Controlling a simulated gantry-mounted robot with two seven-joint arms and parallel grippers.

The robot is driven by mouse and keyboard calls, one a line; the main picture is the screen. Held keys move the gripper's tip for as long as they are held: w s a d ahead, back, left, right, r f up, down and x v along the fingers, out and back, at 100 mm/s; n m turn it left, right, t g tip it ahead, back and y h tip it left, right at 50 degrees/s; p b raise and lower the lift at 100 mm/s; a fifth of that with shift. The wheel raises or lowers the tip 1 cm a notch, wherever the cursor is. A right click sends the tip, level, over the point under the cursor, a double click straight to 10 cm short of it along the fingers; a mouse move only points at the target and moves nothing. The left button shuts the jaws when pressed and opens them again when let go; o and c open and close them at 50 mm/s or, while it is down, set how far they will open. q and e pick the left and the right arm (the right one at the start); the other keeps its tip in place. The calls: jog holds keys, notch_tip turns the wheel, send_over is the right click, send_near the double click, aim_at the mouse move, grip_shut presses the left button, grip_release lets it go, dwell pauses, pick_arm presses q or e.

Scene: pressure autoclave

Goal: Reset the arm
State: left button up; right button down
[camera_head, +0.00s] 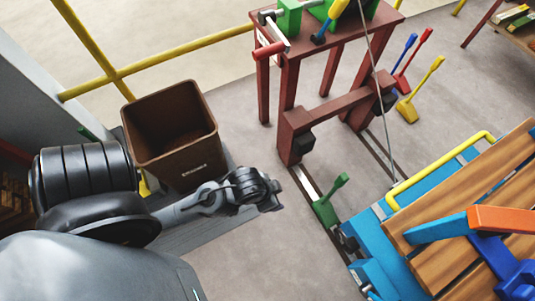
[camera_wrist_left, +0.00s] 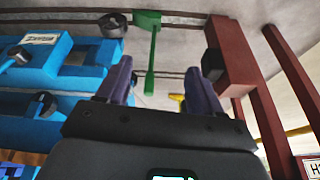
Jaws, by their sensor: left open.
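My left arm reaches in from the left in the head view. Its gripper (camera_head: 272,195) hangs over the grey floor, to the right of the brown bin and apart from everything around it. In the left wrist view the left gripper (camera_wrist_left: 160,82) shows two purple fingers spread apart with nothing between them. A green lever (camera_wrist_left: 151,60) stands behind the gap between the fingers in that view. The same green lever (camera_head: 328,204) shows in the head view, by the rail to the right of the gripper. My right gripper is not in view.
A brown bin (camera_head: 168,130) stands close to my left arm. A dark red frame (camera_head: 300,120) stands behind the gripper. A blue cart (camera_head: 385,245) with wooden slats and a yellow handle (camera_head: 440,165) is at the right.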

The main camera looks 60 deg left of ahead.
pick_arm(q)
jog(key=shift+s+a+r+g, duration=0.15)
jog(key=shift+s+r, duration=0.15)
jog(key=shift+s, duration=0.15)
jog(key=shift+s+d+r+g, duration=0.15)
jog(key=shift+s+r, duration=0.1)
jog(key=shift+s, duration=0.15)
jog(key=shift+a, duration=0.1)
notch_tip(320, 180, up, 60)
jog(key=p, duration=6)
jog(key=shift+r, duration=0.2)
jog(key=shift+c, duration=0.3)
